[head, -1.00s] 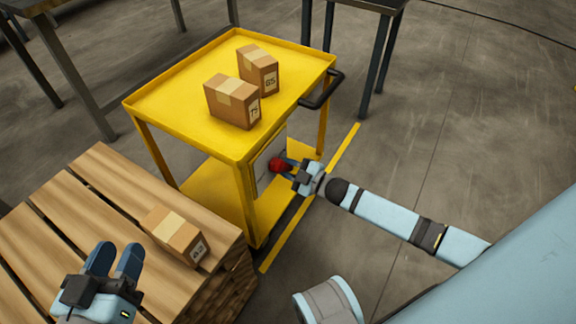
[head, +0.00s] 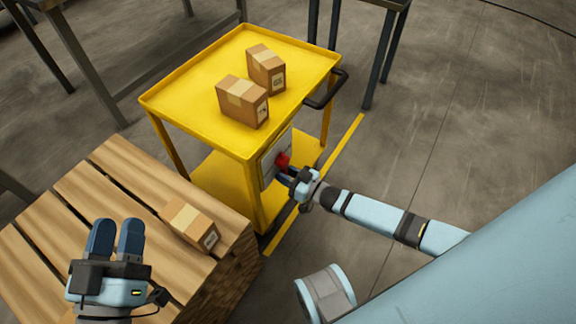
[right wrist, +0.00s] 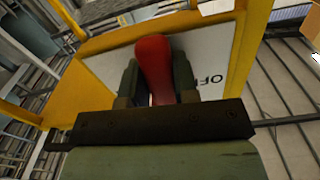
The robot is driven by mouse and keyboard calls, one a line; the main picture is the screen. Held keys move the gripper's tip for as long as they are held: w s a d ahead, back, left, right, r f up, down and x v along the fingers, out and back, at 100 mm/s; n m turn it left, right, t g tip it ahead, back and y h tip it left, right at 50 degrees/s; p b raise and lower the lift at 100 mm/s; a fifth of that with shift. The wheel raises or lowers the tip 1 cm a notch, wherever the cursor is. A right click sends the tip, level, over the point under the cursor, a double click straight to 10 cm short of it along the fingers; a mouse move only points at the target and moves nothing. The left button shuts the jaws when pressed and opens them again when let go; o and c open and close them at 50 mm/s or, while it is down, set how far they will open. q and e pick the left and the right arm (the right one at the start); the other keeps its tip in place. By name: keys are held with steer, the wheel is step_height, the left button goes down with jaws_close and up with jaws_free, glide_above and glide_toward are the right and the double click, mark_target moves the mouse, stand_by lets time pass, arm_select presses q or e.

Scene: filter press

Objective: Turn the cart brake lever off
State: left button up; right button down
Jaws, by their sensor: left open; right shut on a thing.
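The yellow cart (head: 190,75) stands at the centre of the head view. A pale plate (head: 270,164) on its side carries the red brake lever (head: 283,160). In the right wrist view the red lever (right wrist: 154,65) sits between the two fingers of my right gripper (right wrist: 158,85), and the letters "OF" show on the plate (right wrist: 215,65) to its right. My right gripper (head: 289,174) is shut on the lever. My left gripper (head: 116,238) is open and empty over the pallet at the lower left. The lever's pivot is hidden.
Two cardboard boxes (head: 242,100) (head: 265,68) stand on the cart's top. A wooden pallet stack (head: 100,180) with another box (head: 188,226) is at the lower left. The cart's black handle (head: 325,92) juts out right. Floor to the right is clear.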

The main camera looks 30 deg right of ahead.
mark_target(270, 174)
steer(key=shift+s+a+r+m, duration=0.15)
steer(key=shift+a+m, duration=0.1)
steer(key=shift+m, duration=0.25)
steer(key=m+p, duration=0.1)
steer(key=a+m, duration=0.1)
steer(key=m, duration=0.1)
steer(key=s+a+m+p, duration=0.1)
steer(key=m, duration=0.1)
steer(key=shift+r+p, duration=0.35)
steer(key=shift+r, duration=0.05)
steer(key=shift+s+a+r+m, duration=0.1)
steer(key=shift+s+r+m, duration=0.05)
steer(key=shift+m, duration=0.65)
arm_select(q)
step_height(270, 174, down, 6)
steer(key=a+g+y, duration=0.2)
steer(key=shift+g, duration=0.4)
arm_select(e)
steer(key=shift+a+m, duration=0.1)
steer(key=shift+m, duration=0.2)
steer(key=c, duration=0.9)
jaws_free()
arm_select(q)
steer(key=shift+w+r, duration=0.15)
steer(key=shift+r, duration=0.1)
